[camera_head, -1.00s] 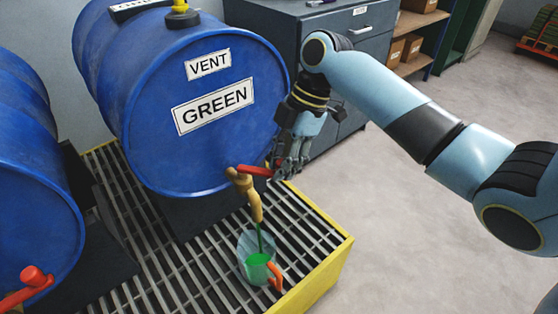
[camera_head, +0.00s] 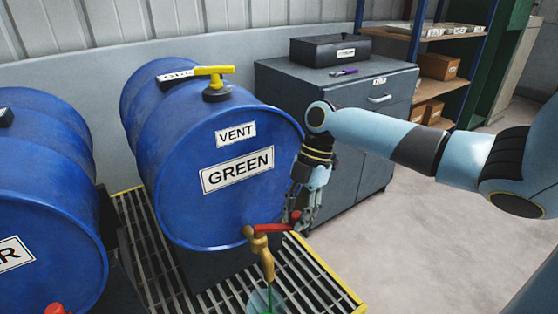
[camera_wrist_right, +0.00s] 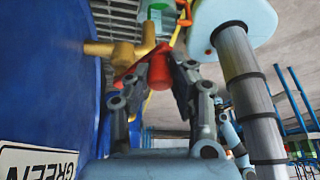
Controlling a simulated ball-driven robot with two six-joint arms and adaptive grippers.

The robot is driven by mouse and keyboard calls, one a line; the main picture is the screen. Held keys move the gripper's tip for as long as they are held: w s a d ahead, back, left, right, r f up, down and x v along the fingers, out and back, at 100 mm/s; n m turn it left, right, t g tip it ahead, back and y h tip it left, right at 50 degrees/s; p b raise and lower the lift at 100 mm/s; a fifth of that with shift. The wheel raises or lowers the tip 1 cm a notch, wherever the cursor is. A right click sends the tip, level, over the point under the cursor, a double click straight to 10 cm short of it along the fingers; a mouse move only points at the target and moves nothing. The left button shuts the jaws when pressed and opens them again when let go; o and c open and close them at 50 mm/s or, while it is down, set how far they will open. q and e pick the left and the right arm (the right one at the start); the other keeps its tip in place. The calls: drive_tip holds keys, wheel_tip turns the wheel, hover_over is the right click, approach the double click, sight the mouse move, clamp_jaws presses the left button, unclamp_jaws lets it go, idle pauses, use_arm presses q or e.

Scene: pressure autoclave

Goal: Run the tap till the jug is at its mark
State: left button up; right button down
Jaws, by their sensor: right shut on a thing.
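The blue drum (camera_head: 190,215) labelled GREEN lies on its side, with a brass tap (camera_head: 264,257) low on its front. My right gripper (camera_head: 294,220) is shut on the tap's red handle (camera_head: 270,229), which points to the right. The handle also shows between the fingers in the right wrist view (camera_wrist_right: 160,73). A thin green stream (camera_head: 269,296) runs down from the spout. The clear jug (camera_head: 258,303) is below it, mostly cut off by the bottom edge. Green shows in it in the right wrist view (camera_wrist_right: 158,12), but its mark and level cannot be read. My left gripper is not in view.
A yellow-edged grating (camera_head: 330,270) lies under the drum. A yellow-handled vent valve (camera_head: 215,80) stands on top of it. Another blue drum (camera_head: 45,190) is at left. A grey cabinet (camera_head: 350,100) with a black box (camera_head: 330,50) stands behind my right arm.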

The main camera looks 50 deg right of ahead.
drive_tip(key=c, duration=1.1)
unclamp_jaws()
drive_tip(key=shift+w+f, duration=0.1)
drive_tip(key=v, duration=1.2)
